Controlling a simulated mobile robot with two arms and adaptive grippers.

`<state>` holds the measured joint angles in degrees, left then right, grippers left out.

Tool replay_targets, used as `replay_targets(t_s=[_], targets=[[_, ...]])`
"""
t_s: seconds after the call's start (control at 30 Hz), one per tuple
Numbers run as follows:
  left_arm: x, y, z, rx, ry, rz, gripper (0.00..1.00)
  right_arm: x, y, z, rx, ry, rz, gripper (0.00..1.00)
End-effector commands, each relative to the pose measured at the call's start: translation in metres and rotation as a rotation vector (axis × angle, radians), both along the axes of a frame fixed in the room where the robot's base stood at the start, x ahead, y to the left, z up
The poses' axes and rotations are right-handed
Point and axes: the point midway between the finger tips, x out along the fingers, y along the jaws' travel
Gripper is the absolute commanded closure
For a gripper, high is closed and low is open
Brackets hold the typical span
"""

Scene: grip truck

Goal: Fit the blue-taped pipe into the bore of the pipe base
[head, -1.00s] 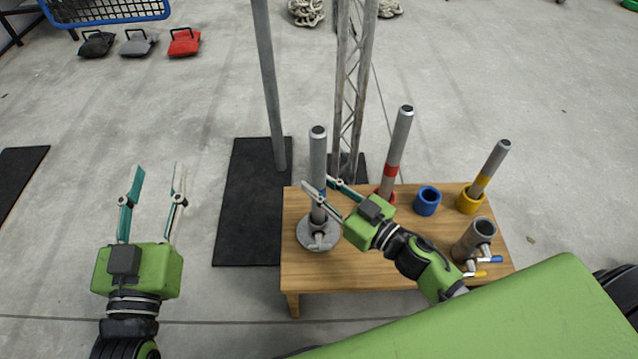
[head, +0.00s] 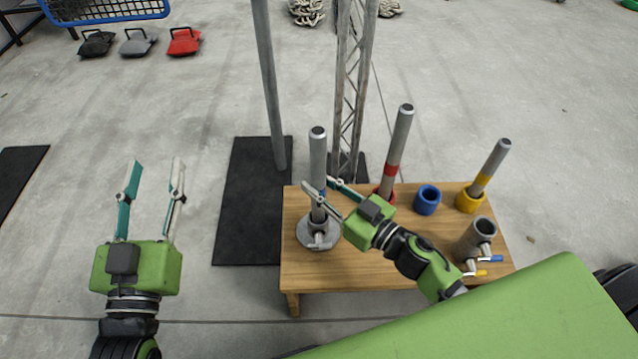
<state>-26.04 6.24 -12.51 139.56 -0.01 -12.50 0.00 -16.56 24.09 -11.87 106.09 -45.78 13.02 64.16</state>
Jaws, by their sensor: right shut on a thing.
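The blue-taped pipe (head: 318,152) is a grey metal tube standing upright at the left end of the wooden table, with a bit of blue tape showing by my fingers. My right gripper (head: 328,197) is shut on it around its lower part. The pipe base (head: 305,236), a grey round flange with a short collar and side fitting, sits on the table directly under the pipe. The pipe's lower end meets the collar in the picture; I cannot tell how deep it sits in the bore. My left gripper (head: 152,190) is open and empty over the floor at left.
On the table (head: 375,268) stand a red-taped pipe (head: 398,140), an empty blue socket (head: 427,202), a yellow-taped pipe (head: 490,165) in a yellow socket (head: 469,203), and a grey cup (head: 474,238) near handled tools. A pole (head: 268,85) and lattice mast (head: 352,100) rise behind.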

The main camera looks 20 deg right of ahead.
Motion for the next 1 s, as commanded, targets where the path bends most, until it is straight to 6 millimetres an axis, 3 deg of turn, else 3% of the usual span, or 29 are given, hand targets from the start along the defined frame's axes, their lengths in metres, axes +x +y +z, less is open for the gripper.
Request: replay_targets(t_s=[0.53, 0.57, 0.6, 0.63, 1.0], targets=[[-0.002, -0.001, 0.01, -0.011, -0.044, -0.002, 0.6, 0.0, 0.0, -0.003, 0.001, -0.002, 0.0, 1.0], [-0.002, -0.001, 0.011, -0.013, -0.047, -0.003, 0.6, 0.0, 0.0, -0.003, 0.001, -0.002, 0.0, 0.73], [-0.002, -0.001, 0.012, -0.014, -0.049, -0.003, 0.6, 0.0, 0.0, -0.003, 0.001, -0.002, 0.0, 0.62], [-0.002, -0.001, 0.012, -0.014, -0.049, -0.003, 0.6, 0.0, 0.0, -0.003, 0.001, -0.002, 0.0, 0.58], [-0.001, -0.002, 0.01, -0.012, -0.044, -0.005, 0.6, -0.002, -0.001, -0.005, -0.001, 0.003, -0.001, 0.58]])
